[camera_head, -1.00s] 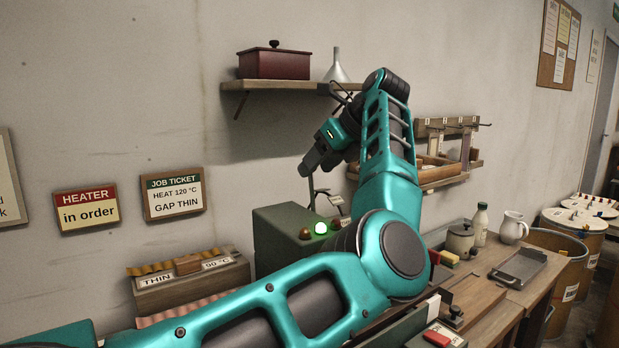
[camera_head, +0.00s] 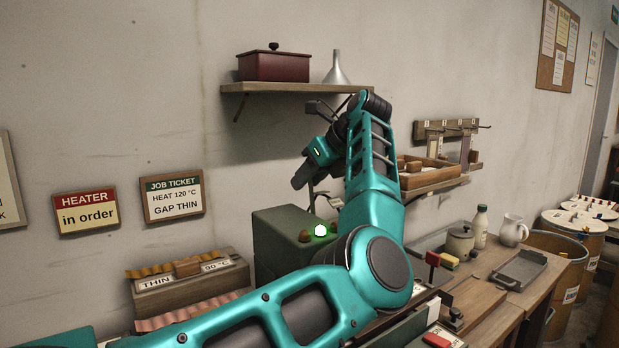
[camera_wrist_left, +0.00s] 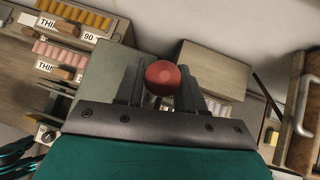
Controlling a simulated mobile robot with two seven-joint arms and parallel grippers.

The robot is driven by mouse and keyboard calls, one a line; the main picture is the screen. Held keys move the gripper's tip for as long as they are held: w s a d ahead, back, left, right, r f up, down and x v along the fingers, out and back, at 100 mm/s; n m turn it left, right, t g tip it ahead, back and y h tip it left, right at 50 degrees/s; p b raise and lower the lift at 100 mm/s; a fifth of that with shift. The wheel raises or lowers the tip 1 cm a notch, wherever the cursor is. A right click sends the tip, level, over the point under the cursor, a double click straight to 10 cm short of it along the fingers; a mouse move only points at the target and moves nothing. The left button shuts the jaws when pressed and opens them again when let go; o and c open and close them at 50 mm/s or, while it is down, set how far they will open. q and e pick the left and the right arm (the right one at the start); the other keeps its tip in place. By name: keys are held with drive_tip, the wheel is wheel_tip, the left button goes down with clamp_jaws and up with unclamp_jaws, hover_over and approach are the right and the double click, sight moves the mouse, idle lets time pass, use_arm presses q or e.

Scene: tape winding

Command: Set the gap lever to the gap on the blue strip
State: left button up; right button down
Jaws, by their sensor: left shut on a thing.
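My left gripper (camera_head: 301,180) hangs above the green box (camera_head: 270,232) on the bench. In the left wrist view it (camera_wrist_left: 162,92) is shut on a round red knob (camera_wrist_left: 164,77), seen end-on. The shaft under the knob is hidden there, so I cannot read the lever's setting. In the head view my gripper hides the knob. No blue strip is clearly visible. The job ticket (camera_head: 173,199) on the wall reads heat 120 °C, gap thin. My right gripper is not in view.
A tape box (camera_head: 190,290) labelled THIN and 90 °C stands left of the green box. A shelf (camera_head: 300,87) holds a red box and a funnel above. A red-topped lever (camera_head: 433,259), pot (camera_head: 460,240), bottle and jug stand to the right.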

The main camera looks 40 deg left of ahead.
use_arm(q)
clamp_jaws()
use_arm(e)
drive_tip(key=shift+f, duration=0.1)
